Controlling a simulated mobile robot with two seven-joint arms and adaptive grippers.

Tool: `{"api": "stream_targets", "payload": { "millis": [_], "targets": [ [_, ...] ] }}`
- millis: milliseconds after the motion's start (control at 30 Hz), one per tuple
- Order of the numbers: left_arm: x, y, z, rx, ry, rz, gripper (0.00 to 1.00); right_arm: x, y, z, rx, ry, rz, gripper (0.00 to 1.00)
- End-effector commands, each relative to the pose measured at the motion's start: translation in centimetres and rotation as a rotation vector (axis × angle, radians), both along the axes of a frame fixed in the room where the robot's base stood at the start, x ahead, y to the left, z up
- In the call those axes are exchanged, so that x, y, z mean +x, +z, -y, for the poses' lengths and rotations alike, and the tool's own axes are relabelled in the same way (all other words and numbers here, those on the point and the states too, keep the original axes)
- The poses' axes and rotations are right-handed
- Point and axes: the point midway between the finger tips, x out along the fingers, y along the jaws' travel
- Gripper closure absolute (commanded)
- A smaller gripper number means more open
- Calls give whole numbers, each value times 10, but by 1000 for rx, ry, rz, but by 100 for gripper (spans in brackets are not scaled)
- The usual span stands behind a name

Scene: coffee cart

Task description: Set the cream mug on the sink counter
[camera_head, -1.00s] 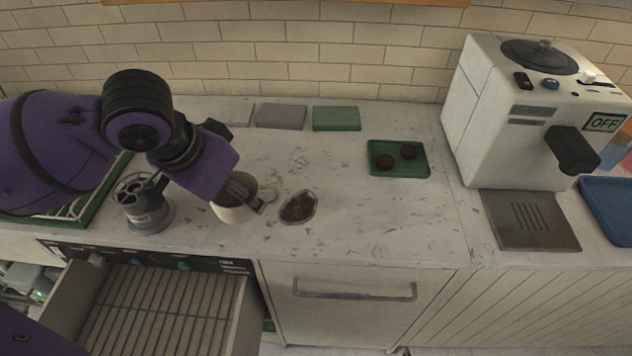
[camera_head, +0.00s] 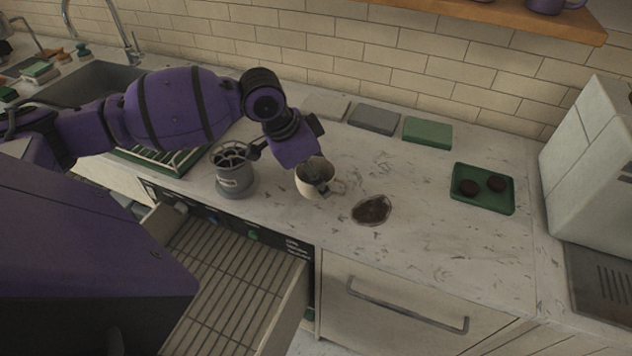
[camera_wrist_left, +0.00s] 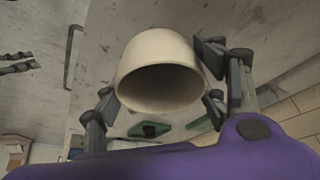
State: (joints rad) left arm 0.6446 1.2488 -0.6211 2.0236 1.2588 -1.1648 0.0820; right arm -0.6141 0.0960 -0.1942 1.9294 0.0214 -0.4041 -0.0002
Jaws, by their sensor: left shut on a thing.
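The cream mug (camera_head: 313,182) is on or just above the marble counter (camera_head: 420,240), near the middle of the head view; I cannot tell whether it touches the surface. My left gripper (camera_head: 322,187) comes down over it from the left and is shut on it. In the left wrist view the mug (camera_wrist_left: 158,70) sits between the fingers with its dark open mouth toward the camera. The sink (camera_head: 95,84) shows at the upper left, with counter around it. My right gripper is not in view.
A grey slotted holder (camera_head: 234,172) stands left of the mug. A brown patch (camera_head: 371,210) lies to its right. A green tray (camera_head: 482,189) holds two dark pucks. A slatted drawer (camera_head: 215,285) stands open in front.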

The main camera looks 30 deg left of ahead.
Motion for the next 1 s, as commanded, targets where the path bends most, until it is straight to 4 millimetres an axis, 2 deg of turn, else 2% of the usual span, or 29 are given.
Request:
{"api": "stream_targets", "payload": {
  "millis": [167,367,733,767,900,1000],
  "targets": [
    [9,-11,-4,-2,2,2,71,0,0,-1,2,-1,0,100],
    [8,-38,-4,-2,1,3,71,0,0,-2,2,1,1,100],
    [8,-42,-4,-1,1,3,71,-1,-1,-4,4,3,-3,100],
    [8,-43,-4,1,1,2,33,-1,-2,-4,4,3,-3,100],
    [8,-43,-4,1,1,2,15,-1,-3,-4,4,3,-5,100],
    [8,-43,-4,0,1,3,15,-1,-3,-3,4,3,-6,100]
  ]
}}
